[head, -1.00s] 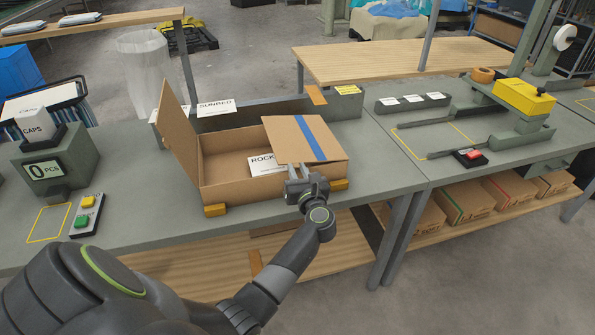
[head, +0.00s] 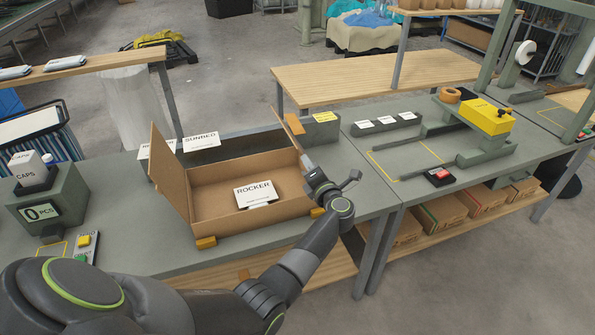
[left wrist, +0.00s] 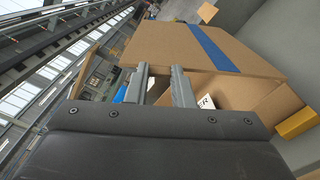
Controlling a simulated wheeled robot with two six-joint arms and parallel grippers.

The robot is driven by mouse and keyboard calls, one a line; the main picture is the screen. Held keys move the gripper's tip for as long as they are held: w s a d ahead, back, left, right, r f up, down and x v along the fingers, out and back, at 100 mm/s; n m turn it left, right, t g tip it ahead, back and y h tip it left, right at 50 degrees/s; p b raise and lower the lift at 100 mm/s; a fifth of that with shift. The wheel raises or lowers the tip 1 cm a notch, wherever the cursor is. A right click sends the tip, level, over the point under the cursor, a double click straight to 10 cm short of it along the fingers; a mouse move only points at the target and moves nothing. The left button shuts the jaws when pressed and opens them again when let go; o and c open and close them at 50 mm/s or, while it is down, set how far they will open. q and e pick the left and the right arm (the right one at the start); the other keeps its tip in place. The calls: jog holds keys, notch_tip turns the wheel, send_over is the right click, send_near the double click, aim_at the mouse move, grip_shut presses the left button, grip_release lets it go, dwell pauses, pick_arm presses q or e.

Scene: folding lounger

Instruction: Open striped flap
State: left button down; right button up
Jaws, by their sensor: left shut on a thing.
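The open cardboard box (head: 205,209) sits on the grey bench, with a white ROCKER card (head: 255,193) inside. Its striped flap, on the right side, stands raised and is nearly edge-on in the head view. In the left wrist view the striped flap (left wrist: 155,42) shows its broad cardboard face with the blue stripe (left wrist: 214,50). My left gripper (head: 306,163) is at the flap's edge on the box's right side. In the left wrist view its two fingers are shut on the flap's edge. My right gripper is in neither view.
The box's left flap (head: 167,165) stands up. Orange blocks (head: 206,243) sit at the box's base. A counter unit (head: 45,205) is at left. A yellow-topped device (head: 487,117) is at right.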

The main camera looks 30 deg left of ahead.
pick_arm(q)
jog(key=w+d+r+m+b, duration=0.1)
jog(key=w+d+m+b, duration=0.5)
jog(key=w+d+m, duration=0.2)
jog(key=shift+w+r+m+b, duration=0.25)
jog(key=shift+w+m+b, duration=0.05)
jog(key=shift+w, duration=0.4)
jog(key=c, duration=1.2)
grip_release()
jog(key=shift+c, duration=0.2)
jog(key=shift+d, duration=0.1)
